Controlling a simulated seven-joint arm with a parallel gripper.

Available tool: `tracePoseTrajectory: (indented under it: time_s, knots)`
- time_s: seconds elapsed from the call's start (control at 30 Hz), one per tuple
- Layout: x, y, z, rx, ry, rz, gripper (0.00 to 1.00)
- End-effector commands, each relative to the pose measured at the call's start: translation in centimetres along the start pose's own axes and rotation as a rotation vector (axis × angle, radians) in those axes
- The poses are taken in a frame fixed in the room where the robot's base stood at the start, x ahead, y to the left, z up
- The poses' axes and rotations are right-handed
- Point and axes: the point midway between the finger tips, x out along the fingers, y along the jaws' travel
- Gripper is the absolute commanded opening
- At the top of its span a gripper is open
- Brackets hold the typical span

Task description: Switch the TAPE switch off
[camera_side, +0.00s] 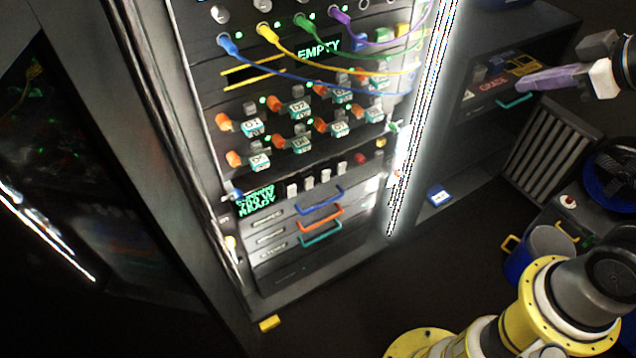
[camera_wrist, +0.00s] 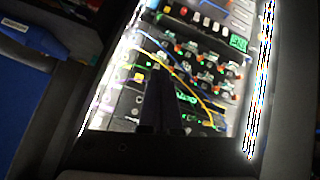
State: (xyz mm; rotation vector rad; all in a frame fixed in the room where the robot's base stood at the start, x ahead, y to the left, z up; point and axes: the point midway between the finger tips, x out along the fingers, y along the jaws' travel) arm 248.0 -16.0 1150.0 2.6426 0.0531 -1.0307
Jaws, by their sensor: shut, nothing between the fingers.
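A tall equipment rack (camera_side: 160,95) stands in the side view. A row of small pale switches (camera_side: 310,182) sits low on it, right of a green display reading READY. The same row seems to show at the top of the wrist view (camera_wrist: 215,20). No TAPE label is legible, so I cannot tell which switch it is or its position. My gripper (camera_side: 520,87) is at the right of the side view, pointing left, well apart from the rack. Its dark, shut fingers (camera_wrist: 163,78) hold nothing and hide part of the panel in the wrist view.
Blue, yellow, green and purple cables (camera_side: 330,80) hang across the rack front above several labelled connectors (camera_side: 291,108). Coloured drawer handles (camera_side: 320,211) project below the switches. A shelf cabinet (camera_side: 478,125) and a blue bucket (camera_side: 535,262) stand at the right.

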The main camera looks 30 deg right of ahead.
Motion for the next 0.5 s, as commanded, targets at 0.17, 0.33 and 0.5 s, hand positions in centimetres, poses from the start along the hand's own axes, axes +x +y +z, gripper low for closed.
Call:
tracePoseTrajectory:
  time_s: [0.17, 0.33, 0.5]
  knots:
    - [5.3, 0.9, -6.5, -0.266, 0.121, 0.039, 0.00]
    - [11.4, -0.7, -10.3, -0.490, 0.204, 0.015, 0.00]
    - [17.8, -4.0, -11.6, -0.675, 0.266, -0.058, 0.00]
